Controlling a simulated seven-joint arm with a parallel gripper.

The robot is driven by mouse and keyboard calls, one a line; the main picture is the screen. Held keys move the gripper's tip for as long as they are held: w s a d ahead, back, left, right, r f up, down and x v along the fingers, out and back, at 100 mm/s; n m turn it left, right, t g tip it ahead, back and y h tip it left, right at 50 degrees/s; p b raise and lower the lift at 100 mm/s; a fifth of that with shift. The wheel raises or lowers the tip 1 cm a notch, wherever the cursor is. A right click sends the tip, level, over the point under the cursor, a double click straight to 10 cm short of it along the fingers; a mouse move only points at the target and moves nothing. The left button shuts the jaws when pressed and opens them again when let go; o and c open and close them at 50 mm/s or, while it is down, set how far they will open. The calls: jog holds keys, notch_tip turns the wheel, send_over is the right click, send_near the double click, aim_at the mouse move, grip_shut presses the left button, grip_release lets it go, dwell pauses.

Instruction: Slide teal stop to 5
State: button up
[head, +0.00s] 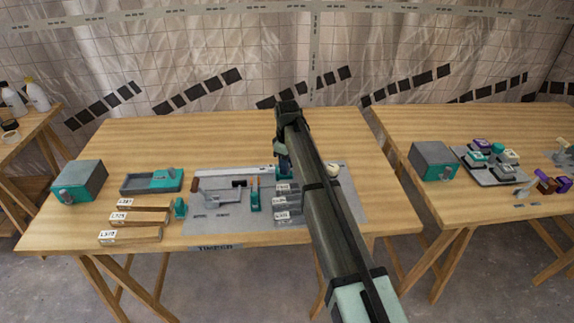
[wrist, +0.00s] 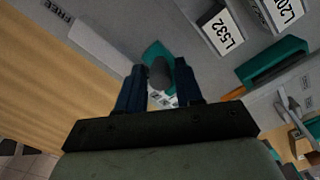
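In the wrist view, a teal piece with a dark grey rounded knob (wrist: 158,72), which looks like the teal stop, lies straight ahead of my gripper (wrist: 160,75). The two blue fingers stand apart, one on each side of the knob, with no clear contact visible. A white strip with dark marks (wrist: 164,99) shows between the fingers; its numbers are not readable. In the head view, my gripper (head: 283,165) is low over the grey panel (head: 345,205), and my arm hides the stop and part of the panel.
Grey blocks labelled L532 (wrist: 222,35) and L20-something lie beside the fingers, with a teal holder (wrist: 270,65). A pale bar (wrist: 100,45) is on the other side. In the head view, wooden blocks (head: 135,218), a teal tray (head: 152,181) and a grey box (head: 79,181) stand left.

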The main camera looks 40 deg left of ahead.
jog(key=shift+f, duration=0.2)
grip_shut()
dwell(0.3)
